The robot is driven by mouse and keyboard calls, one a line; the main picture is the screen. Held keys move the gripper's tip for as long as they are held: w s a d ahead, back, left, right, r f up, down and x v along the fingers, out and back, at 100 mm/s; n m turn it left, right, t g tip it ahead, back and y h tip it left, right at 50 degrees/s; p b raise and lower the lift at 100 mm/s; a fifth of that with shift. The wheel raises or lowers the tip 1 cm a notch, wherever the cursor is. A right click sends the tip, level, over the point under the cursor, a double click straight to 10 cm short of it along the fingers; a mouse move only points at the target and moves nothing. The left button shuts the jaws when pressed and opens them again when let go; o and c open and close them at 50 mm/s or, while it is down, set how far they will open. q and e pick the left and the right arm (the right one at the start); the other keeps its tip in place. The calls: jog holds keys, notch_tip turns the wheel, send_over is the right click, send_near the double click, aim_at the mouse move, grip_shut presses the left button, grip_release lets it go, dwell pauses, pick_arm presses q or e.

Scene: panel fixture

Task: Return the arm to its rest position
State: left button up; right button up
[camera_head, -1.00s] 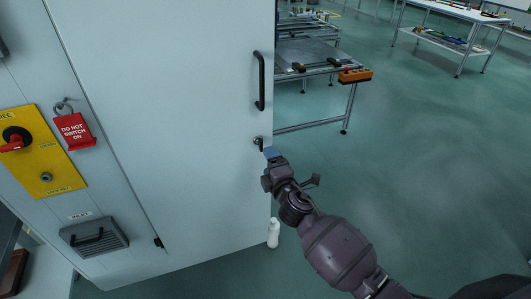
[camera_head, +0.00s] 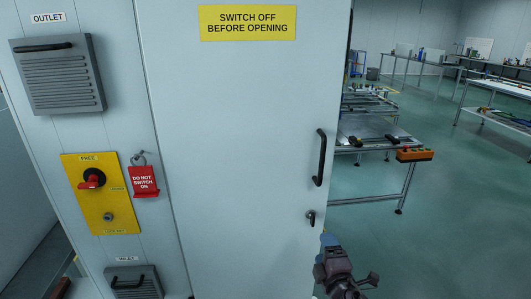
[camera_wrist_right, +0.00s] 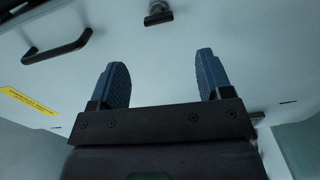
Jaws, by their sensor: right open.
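My right gripper (camera_head: 328,240) is near the bottom of the head view, just below and right of the small door lock (camera_head: 310,217) on the pale cabinet door (camera_head: 240,130). In the right wrist view, its two blue fingers stand wide apart with nothing between them (camera_wrist_right: 162,70). The lock (camera_wrist_right: 157,14) shows beyond the fingertips, apart from them. Most of my right arm is cut off by the bottom edge of the head view. My left gripper is not in view.
The door's black handle (camera_head: 320,157) sticks out above the lock. A yellow switch plate (camera_head: 102,195) and a red tag (camera_head: 143,181) are on the panel at left. A metal workbench (camera_head: 375,140) stands behind at right. Open floor (camera_head: 460,215) lies right of the cabinet.

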jog(key=s+d+f+m+g, duration=0.2)
jog(key=s+f+m, duration=0.3)
jog(key=s, duration=0.4)
jog(key=s+d+f+m+g, duration=0.2)
jog(key=s+f+m, duration=0.3)
jog(key=s, duration=0.4)
jog(key=s+d+f+m+g, duration=0.2)
jog(key=s+f+m, duration=0.3)
jog(key=s, duration=0.4)
jog(key=shift+s+d+f+m+g+h, duration=0.35)
jog(key=shift+d+m, duration=0.3)
jog(key=shift+m, duration=0.25)
jog(key=shift+w, duration=0.15)
